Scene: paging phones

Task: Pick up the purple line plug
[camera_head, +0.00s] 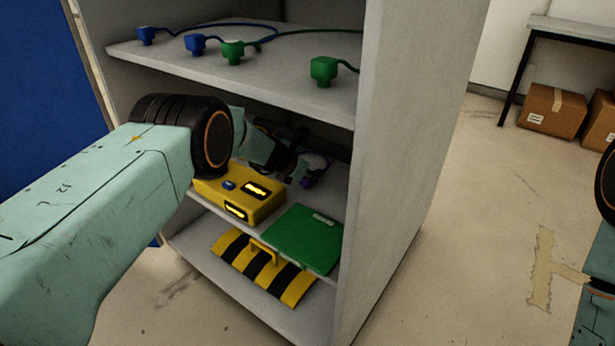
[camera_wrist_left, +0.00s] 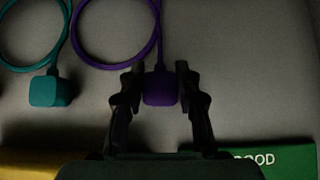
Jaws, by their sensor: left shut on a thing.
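The purple line plug (camera_wrist_left: 160,88) sits between the two fingers of my left gripper (camera_wrist_left: 158,82) in the left wrist view, with its purple cord looping away behind it. The gripper is shut on the plug. In the head view my left arm reaches into the middle shelf, and the left gripper (camera_head: 294,165) is at the plug (camera_head: 308,181), which shows only as a small purple patch in shadow. My right gripper does not show; only part of my right arm is at the right edge of the head view.
A teal plug (camera_wrist_left: 50,90) lies left of the purple one. A yellow box (camera_head: 238,194) and a green case (camera_head: 303,238) sit at the shelf front. Blue plugs (camera_head: 195,44) and green plugs (camera_head: 324,71) lie on the shelf above. The cabinet's side wall (camera_head: 395,140) stands right of the gripper.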

